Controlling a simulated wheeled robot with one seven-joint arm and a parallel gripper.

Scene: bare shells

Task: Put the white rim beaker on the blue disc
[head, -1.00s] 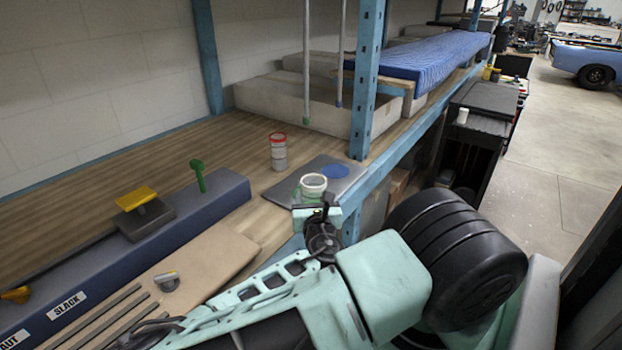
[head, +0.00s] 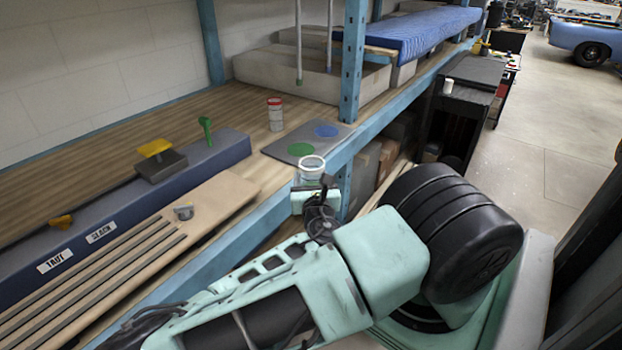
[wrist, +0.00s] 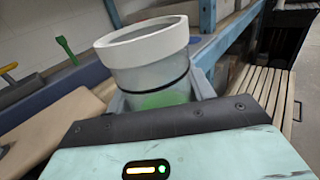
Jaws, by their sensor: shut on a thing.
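The white rim beaker (head: 312,165) is a clear cup with a thick white rim. My gripper (head: 314,186) is shut on it and holds it upright at the front edge of the shelf. In the wrist view the beaker (wrist: 146,60) stands between the fingers, and green shows through its lower wall. The blue disc (head: 326,130) lies flat on the right rear part of a grey plate (head: 291,150), with nothing on it. The beaker is in front of the plate, apart from the blue disc.
A red-rimmed beaker (head: 275,114) stands behind the plate. A blue post (head: 352,60) rises close to the blue disc. A blue bar (head: 120,205) with yellow and green handles lies left.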

